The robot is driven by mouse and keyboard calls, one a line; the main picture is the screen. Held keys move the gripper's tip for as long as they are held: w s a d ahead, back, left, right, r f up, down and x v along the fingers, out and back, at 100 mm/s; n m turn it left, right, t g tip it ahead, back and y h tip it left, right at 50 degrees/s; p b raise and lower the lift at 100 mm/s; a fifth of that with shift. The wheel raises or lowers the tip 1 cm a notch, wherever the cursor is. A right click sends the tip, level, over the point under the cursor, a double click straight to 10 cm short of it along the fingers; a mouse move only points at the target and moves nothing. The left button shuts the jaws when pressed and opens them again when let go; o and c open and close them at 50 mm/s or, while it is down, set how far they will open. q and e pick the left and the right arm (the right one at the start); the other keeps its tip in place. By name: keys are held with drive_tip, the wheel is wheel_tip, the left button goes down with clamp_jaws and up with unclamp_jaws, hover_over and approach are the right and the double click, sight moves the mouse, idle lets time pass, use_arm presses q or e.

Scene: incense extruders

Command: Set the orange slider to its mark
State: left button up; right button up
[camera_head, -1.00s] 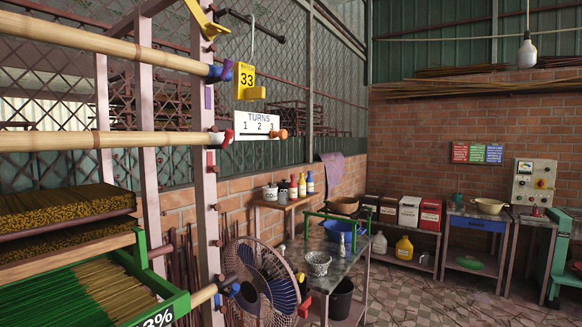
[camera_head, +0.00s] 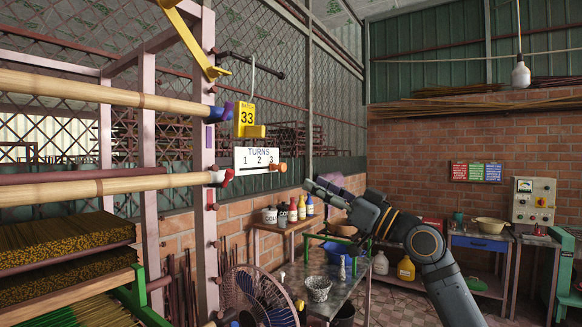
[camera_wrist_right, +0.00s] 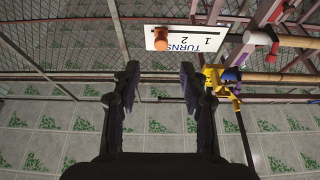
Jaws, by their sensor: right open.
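The orange slider (camera_head: 282,167) is a small knob at the right end of the white TURNS board (camera_head: 256,157). The board is marked 1, 2, 3, and the slider sits just right of the 3. My right gripper (camera_head: 318,189) is to the right of the board and a little lower, apart from it. In the right wrist view the gripper (camera_wrist_right: 160,75) is open with nothing between its fingers. There the slider (camera_wrist_right: 161,46) shows just beyond the fingertips, on the board's edge (camera_wrist_right: 153,38). My left gripper is not in view.
Bamboo poles (camera_head: 100,189) reach the pink post (camera_head: 208,228) on the left. A fan (camera_head: 262,297) and a metal table (camera_head: 340,292) stand below. The air right of the slider is free up to my gripper.

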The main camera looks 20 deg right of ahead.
sight(284, 168)
drive_tip(key=p+x, duration=0.4)
drive_tip(key=x, duration=0.4)
drive_tip(key=shift+a+r+p, duration=0.2)
drive_tip(key=shift+p, duration=0.2)
drive_tip(key=shift+w+a, duration=0.1)
drive_tip(key=shift+w, duration=0.15)
drive_tip(key=shift+f, duration=0.1)
clamp_jaws()
